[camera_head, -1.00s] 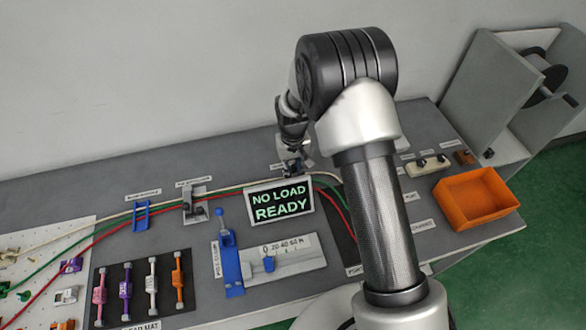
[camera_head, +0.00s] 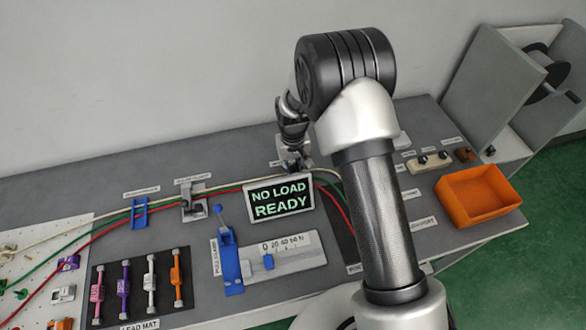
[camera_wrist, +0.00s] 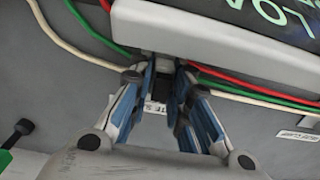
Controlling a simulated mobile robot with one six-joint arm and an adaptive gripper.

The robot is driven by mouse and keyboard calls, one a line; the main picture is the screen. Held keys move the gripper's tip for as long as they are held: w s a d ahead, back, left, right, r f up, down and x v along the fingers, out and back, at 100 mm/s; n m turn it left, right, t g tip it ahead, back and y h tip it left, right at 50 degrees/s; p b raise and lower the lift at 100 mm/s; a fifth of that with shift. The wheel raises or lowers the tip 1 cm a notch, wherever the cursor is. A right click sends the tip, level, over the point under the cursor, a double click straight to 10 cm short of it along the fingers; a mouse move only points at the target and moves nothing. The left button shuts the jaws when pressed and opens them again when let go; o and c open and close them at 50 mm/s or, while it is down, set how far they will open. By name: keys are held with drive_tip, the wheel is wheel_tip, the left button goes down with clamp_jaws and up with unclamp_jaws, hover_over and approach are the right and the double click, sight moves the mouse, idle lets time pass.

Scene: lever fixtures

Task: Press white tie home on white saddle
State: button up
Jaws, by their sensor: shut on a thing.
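My gripper (camera_wrist: 180,78) is at the bottom edge of the display box in the wrist view, its blue-padded fingers closing around a small dark piece (camera_wrist: 175,90). The fingers hide most of this piece, and I cannot tell whether it is part of the white tie. In the head view my gripper (camera_head: 291,163) is behind the display, partly hidden by my arm. A white cable (camera_wrist: 85,50) runs beside the gripper in the wrist view. I cannot make out the white saddle or whether the tie is seated on it.
The "NO LOAD READY" display (camera_head: 280,199) stands just in front of my gripper. Red and green cables (camera_wrist: 100,32) run close by. A blue pull clamp (camera_head: 229,260), a lead mat (camera_head: 110,270) and an orange bin (camera_head: 478,196) lie further off.

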drive_tip(key=shift+f, duration=0.1)
drive_tip(key=o, duration=0.9)
drive_tip(key=shift+c, duration=0.2)
drive_tip(key=shift+o, duration=0.4)
drive_tip(key=o, duration=0.4)
drive_tip(key=shift+r+p, duration=2.25)
drive_tip(key=shift+r, duration=1.25)
